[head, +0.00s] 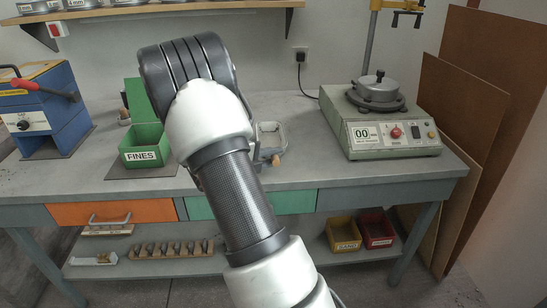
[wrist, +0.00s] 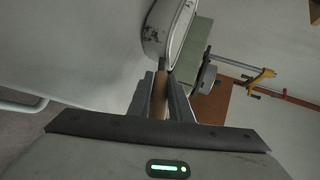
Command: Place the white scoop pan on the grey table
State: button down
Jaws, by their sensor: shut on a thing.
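The white scoop pan (head: 270,133) shows in the head view just right of my arm, over the grey table (head: 315,177), partly hidden by the arm. Its wooden handle (head: 272,154) points toward the front edge. In the wrist view the pan's pale, dark-flecked rim (wrist: 157,30) lies beyond my fingertips. My gripper (wrist: 162,78) is shut on the wooden handle (wrist: 160,97), one finger on each side. My arm hides most of the gripper in the head view. I cannot tell whether the pan touches the tabletop.
A green FINES bin (head: 146,147) and a blue machine (head: 43,108) stand at the left. A pale green device with a round metal pot (head: 379,91) stands at the right. Tabletop between the pan and this device is clear. A shelf (head: 165,12) hangs above.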

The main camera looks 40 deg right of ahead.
jog(key=shift+f, duration=0.2)
jog(key=c, duration=1.6)
grip_release()
jog(key=shift+r, duration=0.1)
